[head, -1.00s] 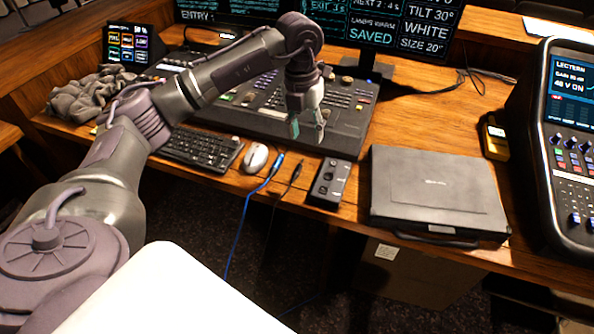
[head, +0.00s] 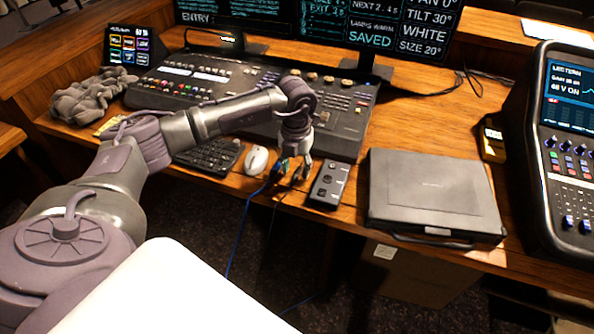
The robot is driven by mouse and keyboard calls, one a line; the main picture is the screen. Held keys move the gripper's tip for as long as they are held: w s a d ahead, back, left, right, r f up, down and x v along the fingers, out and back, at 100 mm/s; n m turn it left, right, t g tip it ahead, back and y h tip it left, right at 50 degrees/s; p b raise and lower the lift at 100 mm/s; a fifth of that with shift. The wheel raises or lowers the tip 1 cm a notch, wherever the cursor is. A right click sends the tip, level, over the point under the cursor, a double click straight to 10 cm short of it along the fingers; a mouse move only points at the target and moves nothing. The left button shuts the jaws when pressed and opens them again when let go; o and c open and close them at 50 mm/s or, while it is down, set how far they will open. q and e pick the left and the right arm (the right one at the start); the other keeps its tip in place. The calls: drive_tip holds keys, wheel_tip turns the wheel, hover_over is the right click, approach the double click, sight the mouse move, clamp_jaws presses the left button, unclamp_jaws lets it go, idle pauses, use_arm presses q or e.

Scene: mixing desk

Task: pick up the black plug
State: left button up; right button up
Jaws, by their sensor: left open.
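The black plug (head: 291,184) lies near the front edge of the wooden desk, on a thin black cable that hangs over the edge. My left gripper (head: 290,176) points down right over it, with its fingers open around or just above the plug. The fingers partly hide the plug, and I cannot tell whether they touch it. The blue plug (head: 271,172) with its blue cable lies just left of the fingers, very close to them. My right gripper is not in view.
A white mouse (head: 256,160) and a keyboard (head: 208,156) are to the left. A small black box with buttons (head: 329,184) stands close on the right, then a closed black laptop (head: 432,190). The mixing desk (head: 345,125) is behind.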

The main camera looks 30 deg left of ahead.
use_arm(q)
drive_tip(key=shift+f, duration=0.8)
clamp_jaws()
drive_tip(key=shift+r, duration=0.1)
